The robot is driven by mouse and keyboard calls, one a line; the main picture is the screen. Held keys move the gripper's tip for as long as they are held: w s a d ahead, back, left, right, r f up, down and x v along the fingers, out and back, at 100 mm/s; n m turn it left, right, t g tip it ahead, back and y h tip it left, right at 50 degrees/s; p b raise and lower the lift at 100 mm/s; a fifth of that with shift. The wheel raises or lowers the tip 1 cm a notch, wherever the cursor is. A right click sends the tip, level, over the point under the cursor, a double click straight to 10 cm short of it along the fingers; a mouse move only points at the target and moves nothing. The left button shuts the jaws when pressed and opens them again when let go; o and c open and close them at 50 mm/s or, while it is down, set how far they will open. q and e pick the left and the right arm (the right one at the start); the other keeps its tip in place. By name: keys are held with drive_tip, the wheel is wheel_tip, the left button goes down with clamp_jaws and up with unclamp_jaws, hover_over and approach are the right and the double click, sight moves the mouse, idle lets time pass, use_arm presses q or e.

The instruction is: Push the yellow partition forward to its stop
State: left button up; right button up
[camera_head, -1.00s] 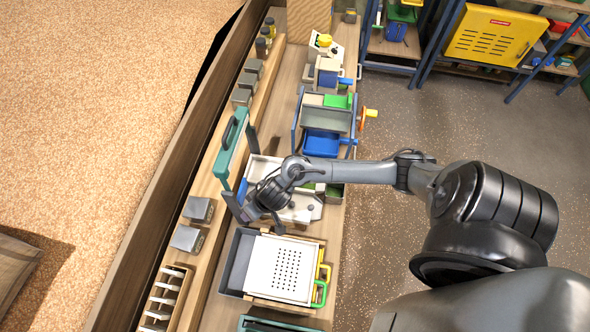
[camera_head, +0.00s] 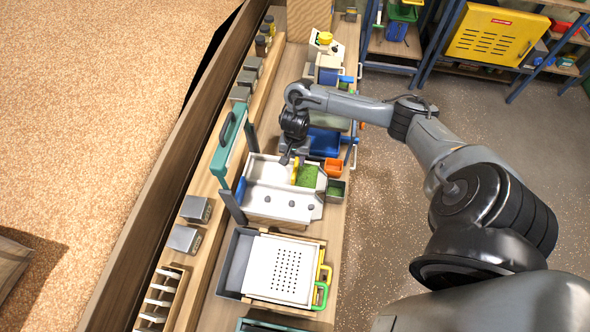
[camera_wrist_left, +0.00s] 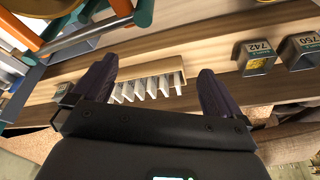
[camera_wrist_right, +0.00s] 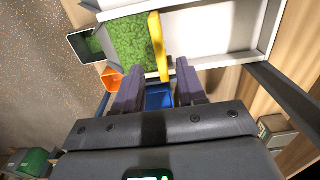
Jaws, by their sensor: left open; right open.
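The yellow partition (camera_head: 295,170) stands across the white tray (camera_head: 262,172), along the left edge of a bed of green granules (camera_head: 307,176). In the right wrist view the partition (camera_wrist_right: 158,45) is a yellow bar beside the granules (camera_wrist_right: 130,42). My right gripper (camera_head: 289,157) is open at the partition's far end. In the right wrist view the near end of the bar lies between the open fingertips (camera_wrist_right: 159,68); I cannot tell whether they touch it. My left gripper (camera_wrist_left: 155,82) is open and empty; it is outside the head view.
An orange bin (camera_head: 333,167) and a dark green bin (camera_head: 336,188) sit at the tray's right end. A blue bin (camera_head: 323,143) is just behind the tray. A perforated white plate (camera_head: 283,270) lies in front. A slatted rack (camera_wrist_left: 148,87) is below my left gripper.

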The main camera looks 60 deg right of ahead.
sight(295, 168)
wheel_tip(295, 168, down, 5)
drive_tip(key=shift+r+b, duration=0.15)
drive_tip(key=shift+b, duration=0.85)
drive_tip(key=shift+f, duration=0.95)
drive_tip(key=c, duration=0.6)
clamp_jaws()
